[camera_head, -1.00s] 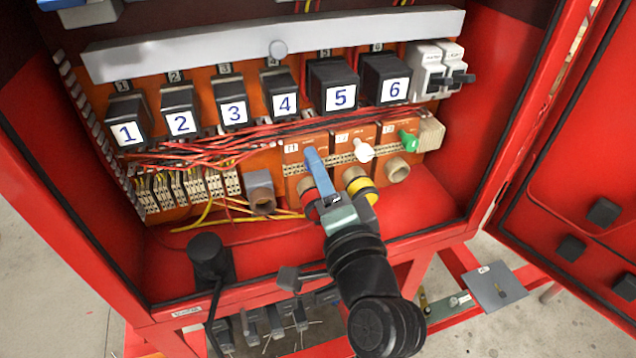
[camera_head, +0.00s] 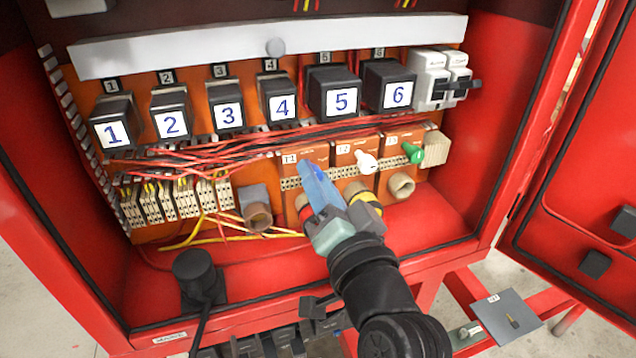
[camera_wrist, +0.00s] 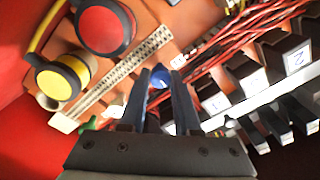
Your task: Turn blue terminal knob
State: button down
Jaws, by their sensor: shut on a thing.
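The blue terminal knob (camera_wrist: 159,80) shows in the wrist view between the tips of my two dark fingers. My gripper (camera_wrist: 160,76) is shut on it. In the head view my gripper (camera_head: 309,170) reaches up to the terminal marked T1, at the left of the three orange terminal blocks (camera_head: 313,155). There the fingers and the knob run together as one blue shape, so the knob's outline and turn angle are hard to tell.
A white knob (camera_head: 366,162) and a green knob (camera_head: 412,152) sit to the right. A red round fitting (camera_wrist: 104,26) and a yellow one (camera_wrist: 62,78) are close beside my gripper. Red wires (camera_head: 200,155) and numbered black blocks (camera_head: 335,97) lie above.

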jog(key=c, duration=0.6)
grip_release()
jog(key=shift+c, duration=0.2)
jog(key=shift+s, duration=0.15)
jog(key=b+v, duration=0.3)
jog(key=v, duration=0.9)
jog(key=shift+s, duration=0.35)
jog(key=shift+d, duration=0.1)
